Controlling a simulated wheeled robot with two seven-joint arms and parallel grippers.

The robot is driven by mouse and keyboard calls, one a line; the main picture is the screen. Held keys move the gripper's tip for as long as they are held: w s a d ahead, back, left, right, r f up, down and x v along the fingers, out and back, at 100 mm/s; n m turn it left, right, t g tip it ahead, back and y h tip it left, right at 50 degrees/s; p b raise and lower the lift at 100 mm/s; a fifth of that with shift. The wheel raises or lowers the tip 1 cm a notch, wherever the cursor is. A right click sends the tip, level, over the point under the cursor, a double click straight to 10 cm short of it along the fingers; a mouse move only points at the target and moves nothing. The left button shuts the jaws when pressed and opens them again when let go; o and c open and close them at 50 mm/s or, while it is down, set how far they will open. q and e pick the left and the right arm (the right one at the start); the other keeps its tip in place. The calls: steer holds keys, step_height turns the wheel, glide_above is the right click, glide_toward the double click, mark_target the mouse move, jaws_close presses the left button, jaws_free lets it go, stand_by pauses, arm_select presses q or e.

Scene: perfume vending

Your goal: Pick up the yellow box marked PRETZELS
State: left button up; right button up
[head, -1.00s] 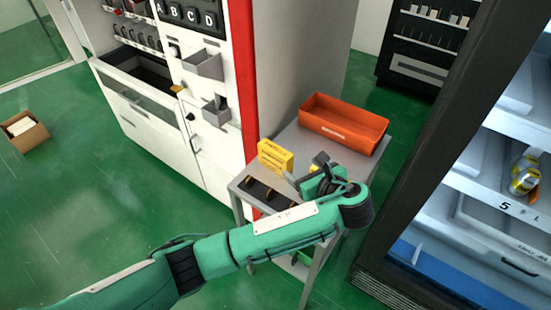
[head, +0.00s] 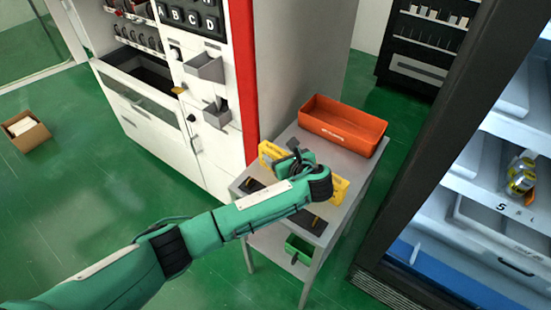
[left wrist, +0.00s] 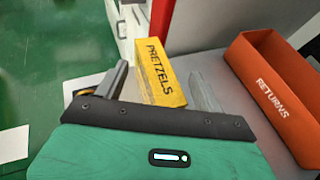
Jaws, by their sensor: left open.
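The yellow box marked PRETZELS (left wrist: 160,72) shows in the left wrist view between the two fingers of my left gripper (left wrist: 160,82). It reaches past the fingertips, and I cannot tell whether they touch it. In the head view, a yellow box (head: 268,152) on the grey table (head: 348,166) is partly hidden by my left gripper (head: 287,156), and I take it for the same box. The left gripper is open. A second yellow box (head: 340,190) stands to the right of my wrist. My right gripper is not in view.
An orange bin marked RETURNS (head: 342,124) stands at the back of the table. The white vending machine (head: 215,165) is at the left, and an open-looking fridge with shelves (head: 470,200) is at the right. A green bin (head: 300,248) is below the tabletop.

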arm_select(q)
steer(key=shift+w+a+f, duration=0.25)
steer(key=shift+w, duration=0.25)
jaws_close()
